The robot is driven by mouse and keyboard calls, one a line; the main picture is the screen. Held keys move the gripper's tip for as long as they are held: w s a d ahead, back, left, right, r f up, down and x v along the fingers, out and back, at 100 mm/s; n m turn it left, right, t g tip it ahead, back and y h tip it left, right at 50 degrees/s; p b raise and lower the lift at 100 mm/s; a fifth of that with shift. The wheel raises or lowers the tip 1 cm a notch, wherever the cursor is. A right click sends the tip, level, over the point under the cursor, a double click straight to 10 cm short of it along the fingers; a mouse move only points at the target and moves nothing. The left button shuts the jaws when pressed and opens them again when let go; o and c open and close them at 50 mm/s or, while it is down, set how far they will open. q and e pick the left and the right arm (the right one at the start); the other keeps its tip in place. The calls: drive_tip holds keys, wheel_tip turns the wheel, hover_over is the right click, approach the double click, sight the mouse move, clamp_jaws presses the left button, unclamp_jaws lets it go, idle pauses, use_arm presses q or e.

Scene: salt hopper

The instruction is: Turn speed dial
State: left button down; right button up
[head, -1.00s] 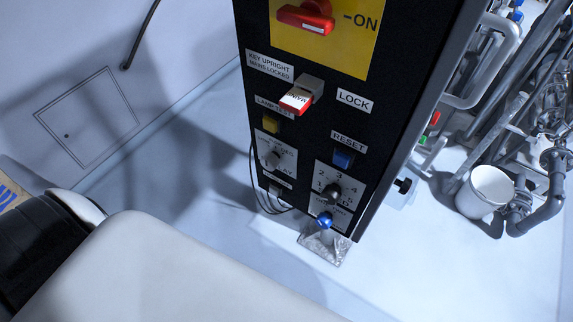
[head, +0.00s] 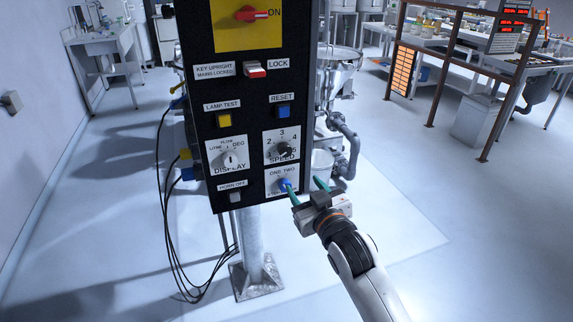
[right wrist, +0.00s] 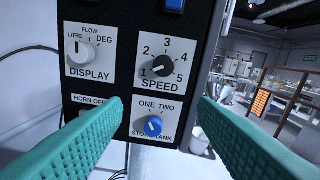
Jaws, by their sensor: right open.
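The speed dial (head: 283,149) is a black knob on a white plate numbered 1 to 5, at the lower right of a black control panel (head: 245,100). My right gripper (head: 306,186) is open, with teal fingers, just in front of the panel's lower right corner. In the right wrist view its fingers (right wrist: 160,122) spread to either side, below the speed dial and apart from it. My left gripper is out of view.
A blue one-two knob (right wrist: 154,126) sits just below the speed dial, between the fingers in view. A display knob (head: 230,160) is to the left. The panel stands on a post (head: 252,250) with cables (head: 170,240) beside it. Pipes (head: 350,150) are behind at right.

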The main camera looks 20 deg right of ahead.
sight(286, 153)
drive_tip(key=shift+t, duration=0.3)
drive_tip(key=w, duration=0.3)
drive_tip(key=w+r, duration=0.1)
drive_tip(key=w, duration=0.3)
drive_tip(key=w+r+p, duration=0.1)
drive_tip(key=w, duration=0.2)
drive_tip(key=shift+w+a+r, duration=0.1)
drive_tip(key=shift+w+a, duration=0.05)
drive_tip(key=shift+a, duration=0.05)
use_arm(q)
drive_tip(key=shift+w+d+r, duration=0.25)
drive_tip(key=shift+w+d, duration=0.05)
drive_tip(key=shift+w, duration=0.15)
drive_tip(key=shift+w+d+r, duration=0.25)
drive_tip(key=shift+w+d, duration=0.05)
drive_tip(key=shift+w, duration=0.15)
use_arm(e)
drive_tip(key=shift+w+a, duration=0.1)
drive_tip(key=shift+w, duration=0.55)
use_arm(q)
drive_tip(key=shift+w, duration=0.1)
use_arm(e)
drive_tip(key=c, duration=1)
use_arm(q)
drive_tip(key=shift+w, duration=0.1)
use_arm(e)
drive_tip(key=shift+o, duration=0.2)
